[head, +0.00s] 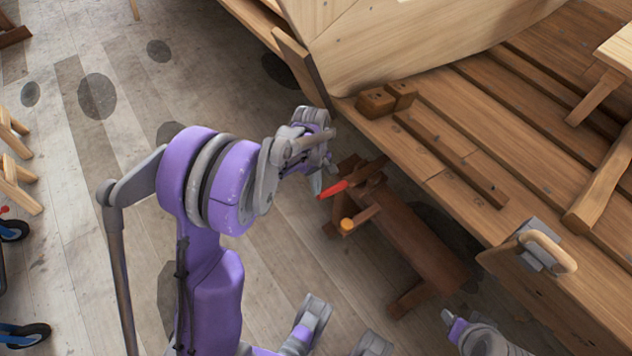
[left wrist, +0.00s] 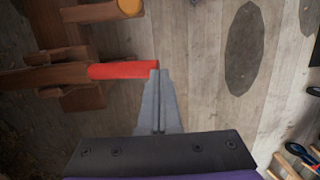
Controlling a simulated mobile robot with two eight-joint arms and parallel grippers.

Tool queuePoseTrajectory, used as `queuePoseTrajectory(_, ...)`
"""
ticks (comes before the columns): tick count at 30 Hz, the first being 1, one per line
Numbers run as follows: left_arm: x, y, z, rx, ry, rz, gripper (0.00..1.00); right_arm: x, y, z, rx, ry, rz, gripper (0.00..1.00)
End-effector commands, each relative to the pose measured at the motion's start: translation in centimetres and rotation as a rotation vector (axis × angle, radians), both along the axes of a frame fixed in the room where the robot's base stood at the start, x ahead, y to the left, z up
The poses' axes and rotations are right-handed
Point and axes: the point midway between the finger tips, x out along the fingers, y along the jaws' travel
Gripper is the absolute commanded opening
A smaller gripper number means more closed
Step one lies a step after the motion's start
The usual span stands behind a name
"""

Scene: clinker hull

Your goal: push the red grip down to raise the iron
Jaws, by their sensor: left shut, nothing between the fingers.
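The red grip (head: 332,189) is the end of a wooden lever on a low brown wooden stand (head: 415,235), beside the planked platform. In the left wrist view the red grip (left wrist: 122,70) lies level across the picture, and its free end is at my fingertips. My left gripper (head: 317,185) is shut and empty, close by the end of the red grip. In the left wrist view its fingers (left wrist: 155,76) overlap the grip's tip; I cannot tell whether they touch it. I cannot make out the iron.
An orange-ended peg (head: 348,224) sticks out of the stand just below the grip. The planked wooden platform (head: 450,140) with small wooden blocks (head: 376,102) lies to the right. Plank floor (head: 90,150) is open at left.

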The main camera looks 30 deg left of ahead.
Motion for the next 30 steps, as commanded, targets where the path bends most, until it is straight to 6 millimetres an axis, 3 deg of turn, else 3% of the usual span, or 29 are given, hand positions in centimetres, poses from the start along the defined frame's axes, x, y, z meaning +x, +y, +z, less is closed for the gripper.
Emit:
queuePoseTrajectory(8,-0.2,0.1,-0.5,-0.007,-0.015,0.001,0.00,0.0,0.0,-0.4,0.000,0.001,0.000,0.50)
queuePoseTrajectory(18,-1.8,0.8,-6.6,-0.084,-0.204,0.001,0.00,0.4,0.0,-5.3,0.000,0.018,0.000,0.50)
queuePoseTrajectory(30,-2.0,0.7,-7.5,-0.082,-0.200,-0.005,0.00,0.5,0.0,-5.8,0.000,0.020,0.000,0.50)
